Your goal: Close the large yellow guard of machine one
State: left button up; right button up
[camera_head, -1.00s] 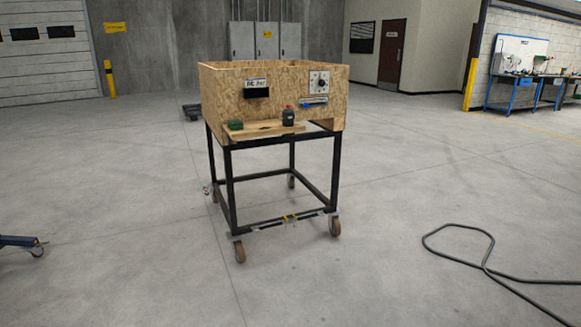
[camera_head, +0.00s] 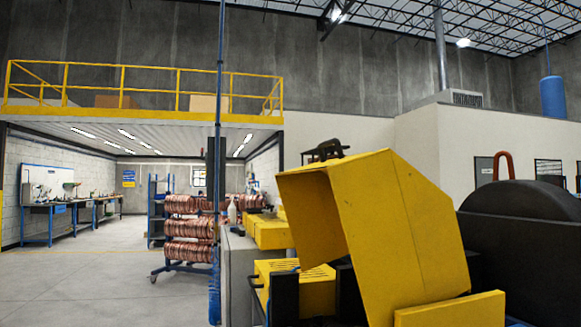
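The large yellow guard (camera_head: 395,235) is in the right half of the head view, close to me. It is a box-like sheet cover, tilted up, with its open underside facing left. Yellow and black machine parts show below it, among them a slotted yellow panel (camera_head: 318,290). A dark rounded housing (camera_head: 520,230) stands to its right. Neither of my grippers is in view, so I cannot tell whether they are open or shut.
A blue vertical post (camera_head: 216,200) stands left of the machine. Behind it is a rack of copper coils (camera_head: 188,230) on wheels. Workbenches (camera_head: 75,208) line the left wall under a mezzanine with a yellow railing (camera_head: 150,80). The floor at the lower left is clear.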

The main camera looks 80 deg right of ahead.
aim_at(401, 231)
jog(key=z, duration=2.3)
